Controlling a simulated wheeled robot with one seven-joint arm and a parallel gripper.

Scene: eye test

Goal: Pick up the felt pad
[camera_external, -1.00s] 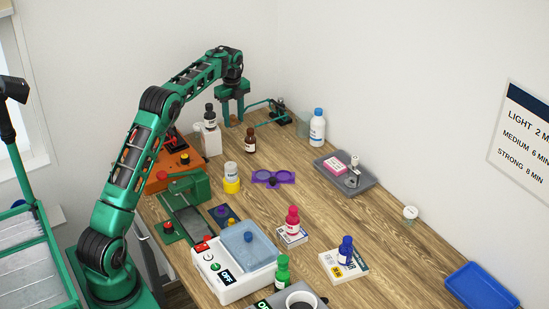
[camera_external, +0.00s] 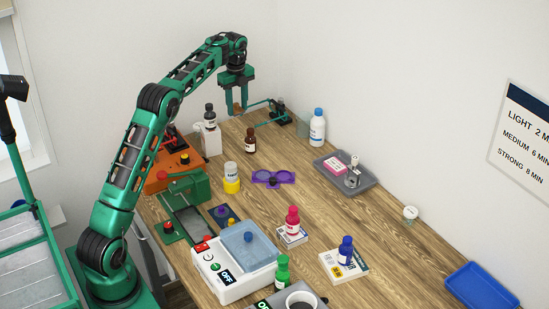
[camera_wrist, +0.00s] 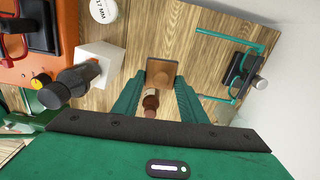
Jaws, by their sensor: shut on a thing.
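The felt pad, a small brown-orange square piece, shows between my fingertips in the wrist view (camera_wrist: 162,72) and as a small brown patch in the external view (camera_external: 238,108). My gripper (camera_external: 237,106) is shut on it and holds it above the far left end of the table. In the wrist view my gripper (camera_wrist: 161,84) has one green finger on each side of the pad. The fingers hide part of the pad in the external view.
A brown bottle (camera_external: 250,141) stands close by on the wooden table (camera_external: 330,215). A white block (camera_external: 211,141) with a dark bottle is to the left. A green wire frame (camera_external: 258,103) with a dark clamp and a blue-capped white bottle (camera_external: 317,128) stand to the right.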

